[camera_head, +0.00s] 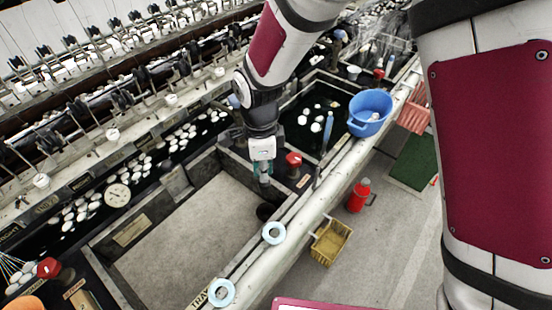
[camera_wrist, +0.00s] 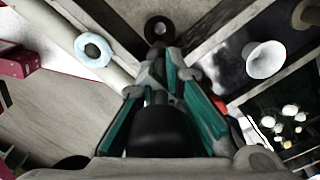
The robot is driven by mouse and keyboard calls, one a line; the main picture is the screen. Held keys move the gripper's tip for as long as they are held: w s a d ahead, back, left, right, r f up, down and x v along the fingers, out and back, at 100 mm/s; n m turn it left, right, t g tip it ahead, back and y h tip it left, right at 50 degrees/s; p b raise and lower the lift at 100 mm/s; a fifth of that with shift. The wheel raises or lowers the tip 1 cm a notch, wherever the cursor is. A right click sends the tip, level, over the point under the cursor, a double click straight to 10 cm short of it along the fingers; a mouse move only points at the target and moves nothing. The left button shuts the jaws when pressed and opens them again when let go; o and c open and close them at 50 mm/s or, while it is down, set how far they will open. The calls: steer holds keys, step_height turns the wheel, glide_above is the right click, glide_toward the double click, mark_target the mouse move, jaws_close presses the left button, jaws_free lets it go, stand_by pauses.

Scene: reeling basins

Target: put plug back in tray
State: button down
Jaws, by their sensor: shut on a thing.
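My gripper (camera_head: 263,176) hangs over the near right corner of the empty basin (camera_head: 190,235) and points down. In the wrist view its teal-padded fingers (camera_wrist: 160,75) are closed in toward each other on the plug. The plug is mostly hidden by the fingers, so its shape is unclear. A dark round ring (camera_head: 265,211), like a drain, lies below the fingertips in the basin corner; it also shows in the wrist view (camera_wrist: 160,28). A TRAY label (camera_head: 202,298) is on the front ledge at the bottom; the tray itself is not clearly visible.
Two pale blue rings (camera_head: 273,233) (camera_head: 221,293) lie on the front ledge. A red knob (camera_head: 293,159) stands right of my gripper. A dark basin with white cocoons (camera_head: 316,126) and a blue tub (camera_head: 370,112) are farther back. A red flask (camera_head: 359,195) and yellow crate (camera_head: 331,242) stand on the floor.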

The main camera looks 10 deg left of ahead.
mark_target(265, 188)
steer(key=shift+d+f+b, duration=0.1)
steer(key=shift+f+b, duration=0.2)
steer(key=shift+f, duration=0.25)
step_height(265, 188, down, 6)
steer(key=b, duration=0.4)
steer(key=shift+f, duration=0.1)
steer(key=shift+s+f+b, duration=0.1)
steer(key=shift+f+b, duration=0.3)
steer(key=shift+f, duration=1.1)
steer(key=shift+f, duration=2.3)
stand_by(1.4)
steer(key=c, duration=1.6)
jaws_free()
steer(key=shift+c, duration=0.2)
steer(key=shift+r, duration=0.1)
step_height(265, 188, up, 12)
steer(key=shift+f, duration=0.1)
